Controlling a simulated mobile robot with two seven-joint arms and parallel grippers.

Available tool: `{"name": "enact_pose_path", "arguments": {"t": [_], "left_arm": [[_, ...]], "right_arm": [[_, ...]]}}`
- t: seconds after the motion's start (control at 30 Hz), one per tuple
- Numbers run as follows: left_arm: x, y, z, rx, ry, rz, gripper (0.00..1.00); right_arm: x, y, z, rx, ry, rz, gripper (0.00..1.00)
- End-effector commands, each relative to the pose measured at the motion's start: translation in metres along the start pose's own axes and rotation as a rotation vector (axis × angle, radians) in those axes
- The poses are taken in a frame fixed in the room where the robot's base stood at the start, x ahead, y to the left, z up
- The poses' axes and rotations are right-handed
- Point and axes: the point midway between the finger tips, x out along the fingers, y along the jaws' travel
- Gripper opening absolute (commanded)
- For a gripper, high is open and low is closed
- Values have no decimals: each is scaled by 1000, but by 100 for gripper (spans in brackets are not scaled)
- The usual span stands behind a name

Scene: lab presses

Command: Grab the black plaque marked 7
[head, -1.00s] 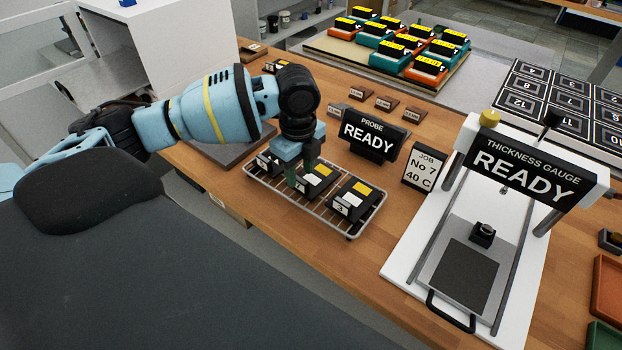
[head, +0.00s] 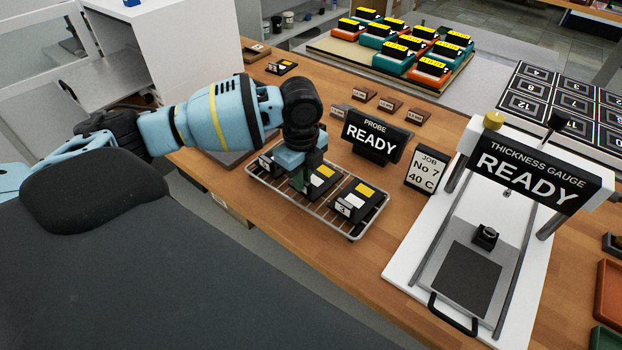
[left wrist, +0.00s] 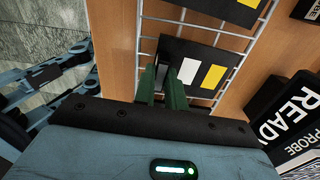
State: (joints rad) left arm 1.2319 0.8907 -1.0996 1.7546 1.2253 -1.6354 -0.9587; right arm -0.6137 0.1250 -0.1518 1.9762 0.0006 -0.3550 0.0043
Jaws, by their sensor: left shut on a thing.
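In the left wrist view the green fingers (left wrist: 165,88) close on a dark part at the near side of this plaque (left wrist: 200,68). Its number is hidden, so I cannot tell whether it reads 7. A right plaque (head: 354,203) stands apart from the gripper, its front label looking like 3. A left plaque (head: 267,163) is partly covered by my gripper. My right gripper is not in view.
The probe display (head: 371,136) stands behind the rack, near a card (head: 427,170) reading "Job No 7 40 C". A thickness gauge (head: 530,170) stands at the right. Small brown blocks (head: 390,104) lie behind. Bare wood lies between rack and gauge.

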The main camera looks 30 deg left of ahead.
Motion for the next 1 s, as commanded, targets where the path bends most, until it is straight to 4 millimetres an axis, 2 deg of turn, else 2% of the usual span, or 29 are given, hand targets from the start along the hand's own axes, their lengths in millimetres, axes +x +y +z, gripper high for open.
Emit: {"name": "enact_pose_path", "arguments": {"t": [0.27,0.5,1.0], "left_arm": [[-8,-1,0,0,1,-2,0],[-39,-1,0,1,1,-4,0],[-46,115,34,-2,-3,3,0]], "right_arm": [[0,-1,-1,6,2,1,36],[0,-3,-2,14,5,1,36],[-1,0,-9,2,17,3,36]]}}
